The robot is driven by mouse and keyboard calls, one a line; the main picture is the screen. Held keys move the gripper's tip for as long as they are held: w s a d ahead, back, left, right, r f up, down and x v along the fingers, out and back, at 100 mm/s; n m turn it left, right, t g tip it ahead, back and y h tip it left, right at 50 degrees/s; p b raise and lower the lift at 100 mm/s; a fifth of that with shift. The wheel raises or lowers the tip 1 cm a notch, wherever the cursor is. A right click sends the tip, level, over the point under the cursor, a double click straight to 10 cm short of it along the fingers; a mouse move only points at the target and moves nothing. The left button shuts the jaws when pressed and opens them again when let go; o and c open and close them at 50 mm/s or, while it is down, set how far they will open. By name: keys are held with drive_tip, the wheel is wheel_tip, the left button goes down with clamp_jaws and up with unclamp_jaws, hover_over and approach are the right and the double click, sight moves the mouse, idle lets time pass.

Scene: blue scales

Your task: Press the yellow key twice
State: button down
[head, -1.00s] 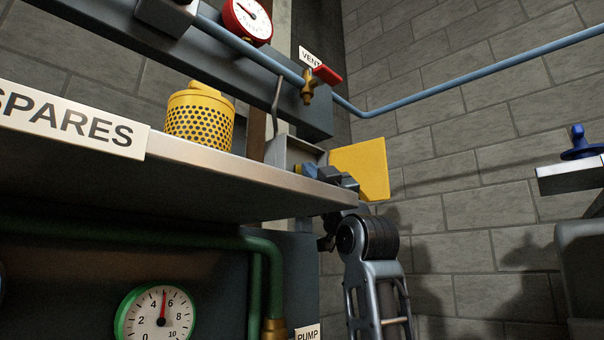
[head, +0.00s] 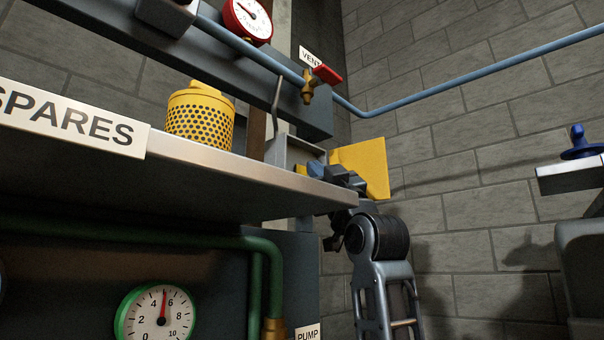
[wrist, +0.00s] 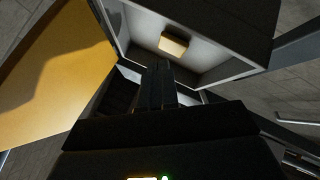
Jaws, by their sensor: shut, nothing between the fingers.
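The yellow key (wrist: 173,44) is a small block on the inner back wall of an open grey box (wrist: 213,72) in the wrist view. My gripper (wrist: 158,70) is shut and empty, its fingers pointing into the box towards the key. The fingertips appear just below the key in the picture, with a thin gap between; I cannot judge the depth. The box's yellow door (wrist: 55,75) stands open at the left there. In the head view the door (head: 365,166) is behind my gripper (head: 316,170), and the box is mostly hidden by the shelf and my arm.
A metal shelf (head: 230,180) with a SPARES label and a yellow perforated canister (head: 199,120) juts out at the left, close to my arm. A red-handled valve (head: 308,85) and a blue pipe (head: 480,72) are above. A blue knob (head: 580,145) stands at the right.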

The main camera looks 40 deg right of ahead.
drive_tip(key=shift+s+d, duration=0.1)
drive_tip(key=shift+s, duration=2.4)
drive_tip(key=shift+s+r+y, duration=0.1)
drive_tip(key=shift+y, duration=0.2)
idle(0.6)
drive_tip(key=shift+s+d+n+t+y+b, duration=0.1)
drive_tip(key=shift+s+n+y+b, duration=0.7)
drive_tip(key=shift+n+y, duration=1.55)
drive_tip(key=shift+s+d+n+t+y+b, duration=0.1)
drive_tip(key=shift+s+n+y+b, duration=0.3)
drive_tip(key=shift+n+y+b, duration=1.3)
drive_tip(key=shift+s+d+n+t+y+b, duration=0.1)
drive_tip(key=shift+s+n+y+b, duration=0.35)
drive_tip(key=shift+n+y, duration=2.45)
drive_tip(key=shift+s+n+h, duration=0.15)
drive_tip(key=shift+n+h, duration=0.1)
drive_tip(key=w+p, duration=0.2)
drive_tip(key=w, duration=0.6)
drive_tip(key=shift+w+a, duration=0.15)
drive_tip(key=shift+w, duration=0.25)
